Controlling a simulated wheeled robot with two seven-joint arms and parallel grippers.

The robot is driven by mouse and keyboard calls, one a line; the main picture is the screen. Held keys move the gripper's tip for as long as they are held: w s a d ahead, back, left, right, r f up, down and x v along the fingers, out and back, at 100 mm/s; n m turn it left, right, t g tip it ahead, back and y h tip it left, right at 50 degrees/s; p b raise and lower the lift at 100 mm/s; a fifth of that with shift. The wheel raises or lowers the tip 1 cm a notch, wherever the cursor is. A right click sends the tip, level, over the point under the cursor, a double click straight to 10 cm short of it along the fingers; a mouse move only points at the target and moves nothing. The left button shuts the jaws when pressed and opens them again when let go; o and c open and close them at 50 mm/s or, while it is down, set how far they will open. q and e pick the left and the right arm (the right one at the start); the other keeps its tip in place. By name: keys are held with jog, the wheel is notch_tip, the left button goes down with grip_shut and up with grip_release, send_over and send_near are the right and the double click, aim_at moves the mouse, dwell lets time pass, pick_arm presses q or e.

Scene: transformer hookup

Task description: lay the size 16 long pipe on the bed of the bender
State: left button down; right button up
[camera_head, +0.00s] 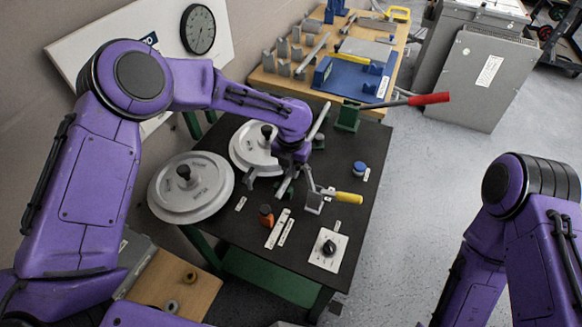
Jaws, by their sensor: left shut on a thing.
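My left gripper (291,166) reaches over the dark workbench from the left and is shut on a grey pipe. The pipe (320,120) runs slanting under my wrist; its far end shows beyond the wrist and its near end below the gripper. The gripped middle is hidden, and I cannot read a size on it. A green stand (347,117) with a long red-handled lever is behind right of the gripper. A grey clamp (314,202) with a yellow handle is just to the right. I cannot tell which belongs to the bender. My right gripper is out of view.
Two grey discs (190,188) with black knobs lie left on the dark bench (345,170). An orange-brown item (266,215), a blue-capped jar (360,169) and a dial plate (328,248) stand nearby. A wooden table (262,82) with grey holders is behind. Open floor lies right.

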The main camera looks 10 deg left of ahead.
pick_arm(q)
jog(key=c, duration=1.1)
grip_release()
jog(key=shift+f, duration=0.15)
jog(key=shift+o, duration=0.2)
jog(key=shift+r, duration=0.4)
notch_tip(320, 180, up, 12)
jog(key=b, duration=0.1)
jog(key=shift+f+b, duration=0.15)
jog(key=shift+b, duration=0.25)
